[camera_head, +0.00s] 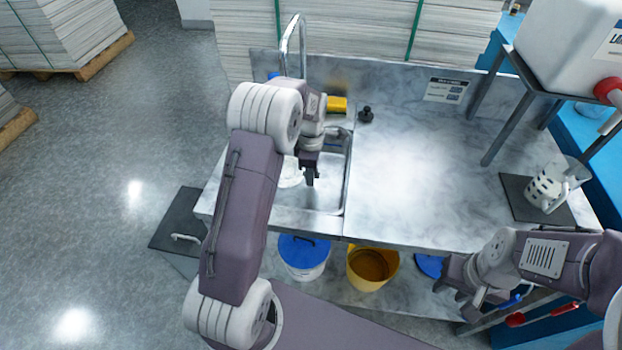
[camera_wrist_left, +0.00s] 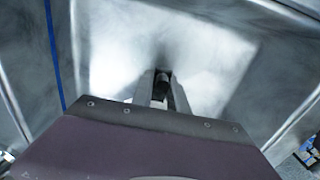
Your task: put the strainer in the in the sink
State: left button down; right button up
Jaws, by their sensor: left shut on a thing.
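My left gripper (camera_head: 309,178) reaches down inside the metal sink (camera_head: 325,195) at the left of the counter. It is shut on a small grey-dark piece, which shows between the fingers in the left wrist view (camera_wrist_left: 162,85) and seems to be the strainer's handle. A white rounded thing (camera_head: 290,173), seemingly the strainer, shows just left of the fingers in the sink, mostly hidden by my arm. Whether it touches the basin floor cannot be told. My right gripper (camera_head: 455,287) is empty-looking near the counter's front right edge; its jaws are unclear.
A faucet (camera_head: 293,45) rises behind the sink. A yellow sponge (camera_head: 337,104) and black knob (camera_head: 366,115) lie near its back edge. A white slotted basket (camera_head: 545,187) stands on a dark mat at right. Buckets (camera_head: 372,268) stand below. The counter's middle is clear.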

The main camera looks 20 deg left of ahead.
pick_arm(q)
jog(key=shift+w+f, duration=0.1)
jog(key=shift+f, duration=0.75)
jog(key=c, duration=1.3)
grip_release()
jog(key=shift+f, duration=0.1)
notch_tip(320, 180, up, 12)
jog(key=p, duration=0.2)
jog(key=shift+r, duration=0.2)
